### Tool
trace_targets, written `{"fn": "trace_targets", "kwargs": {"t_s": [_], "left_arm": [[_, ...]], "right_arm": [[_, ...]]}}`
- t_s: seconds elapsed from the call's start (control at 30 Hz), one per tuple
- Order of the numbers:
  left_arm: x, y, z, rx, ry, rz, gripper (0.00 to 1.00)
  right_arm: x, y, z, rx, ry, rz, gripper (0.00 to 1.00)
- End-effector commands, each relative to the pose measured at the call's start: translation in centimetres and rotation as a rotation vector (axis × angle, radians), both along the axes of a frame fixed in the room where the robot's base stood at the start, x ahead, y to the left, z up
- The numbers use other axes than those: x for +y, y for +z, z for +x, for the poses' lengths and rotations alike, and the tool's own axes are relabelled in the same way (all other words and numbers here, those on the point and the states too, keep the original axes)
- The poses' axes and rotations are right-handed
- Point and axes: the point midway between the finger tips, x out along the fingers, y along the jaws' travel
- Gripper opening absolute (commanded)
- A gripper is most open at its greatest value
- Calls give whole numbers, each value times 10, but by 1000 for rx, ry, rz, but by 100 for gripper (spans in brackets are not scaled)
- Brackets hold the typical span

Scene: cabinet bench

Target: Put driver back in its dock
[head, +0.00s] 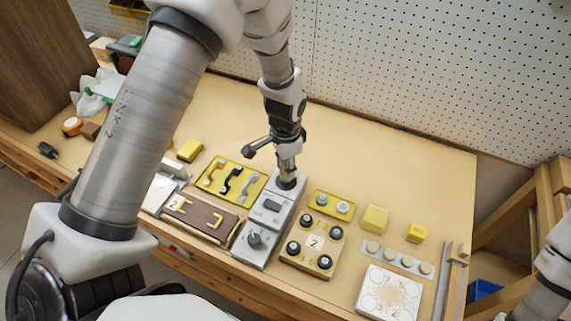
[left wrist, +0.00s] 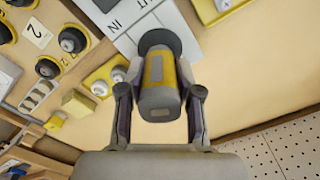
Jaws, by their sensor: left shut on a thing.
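The driver (left wrist: 160,75), a yellow and dark grey cylinder, is between the two fingers of my left gripper (left wrist: 160,98) in the left wrist view, and the gripper is shut on it. In the head view my left gripper (head: 287,157) is over the far end of the grey dock (head: 262,222), with the driver mostly hidden by it. A dark round ring is at the driver's far end. I cannot tell whether the driver is inside it or just above. The dock also shows in the left wrist view (left wrist: 122,22), with "IN" lettering. My right gripper is out of view.
Left of the dock are a brown board (head: 200,220) and a yellow tray with handles (head: 208,175). Right are a board with black knobs (head: 315,243), a yellow block (head: 375,218) and a white plate (head: 388,293). The table behind the dock is clear.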

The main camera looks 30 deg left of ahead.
Motion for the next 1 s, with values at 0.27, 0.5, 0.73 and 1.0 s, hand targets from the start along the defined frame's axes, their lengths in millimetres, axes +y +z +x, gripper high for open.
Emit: {"fn": "trace_targets", "kwargs": {"t_s": [0.27, 0.5, 0.73, 1.0], "left_arm": [[0, 0, 0, -1, 0, 0, 4], [0, -3, 0, -1, 0, 0, 4], [0, -7, 1, -1, 0, 0, 4], [0, -13, 1, -1, 0, 0, 4]], "right_arm": [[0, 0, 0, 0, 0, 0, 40], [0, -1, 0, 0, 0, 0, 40], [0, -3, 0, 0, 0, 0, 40], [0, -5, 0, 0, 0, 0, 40]]}}
